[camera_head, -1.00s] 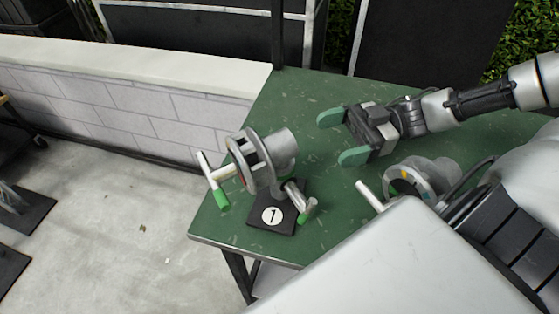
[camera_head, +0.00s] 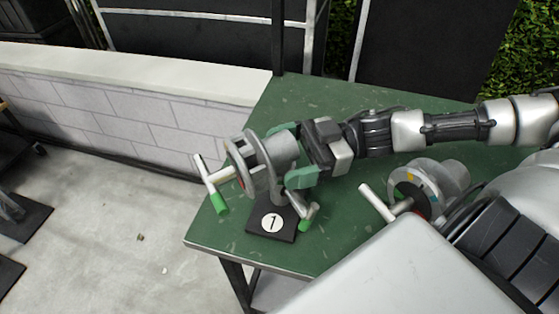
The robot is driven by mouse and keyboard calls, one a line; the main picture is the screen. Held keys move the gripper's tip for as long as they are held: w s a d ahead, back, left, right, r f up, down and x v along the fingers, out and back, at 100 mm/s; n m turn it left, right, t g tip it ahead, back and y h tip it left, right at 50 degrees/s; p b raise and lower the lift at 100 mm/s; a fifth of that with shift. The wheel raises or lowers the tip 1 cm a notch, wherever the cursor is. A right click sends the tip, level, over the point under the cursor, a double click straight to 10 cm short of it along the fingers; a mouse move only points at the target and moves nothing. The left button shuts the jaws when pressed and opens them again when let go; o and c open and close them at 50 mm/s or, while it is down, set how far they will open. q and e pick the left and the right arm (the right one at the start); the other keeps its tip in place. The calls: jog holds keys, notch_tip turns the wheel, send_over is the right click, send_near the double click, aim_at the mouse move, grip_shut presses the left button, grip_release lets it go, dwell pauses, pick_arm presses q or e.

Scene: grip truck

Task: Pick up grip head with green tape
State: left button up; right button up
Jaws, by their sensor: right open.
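The grip head with green tape (camera_head: 238,165) stands at the left part of the green table. It has a grey disc and cylinder, and T-handles with green tape on their ends. It sits on a black base marked "1" (camera_head: 271,223). My right gripper (camera_head: 292,153) is open, with one finger at the far side of the head's cylinder and one at its near side. I cannot tell whether the fingers touch it. My left gripper is not in view.
A second grip head (camera_head: 425,186) with a red and yellow mark is on the table (camera_head: 335,215) to the right, partly hidden by my body. A low white brick wall (camera_head: 130,105) runs behind left. The table's left edge is close to the first head.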

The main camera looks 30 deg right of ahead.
jog(key=shift+c, duration=0.2)
jog(key=c, duration=1.5)
jog(key=shift+r, duration=0.2)
jog(key=shift+c, duration=0.5)
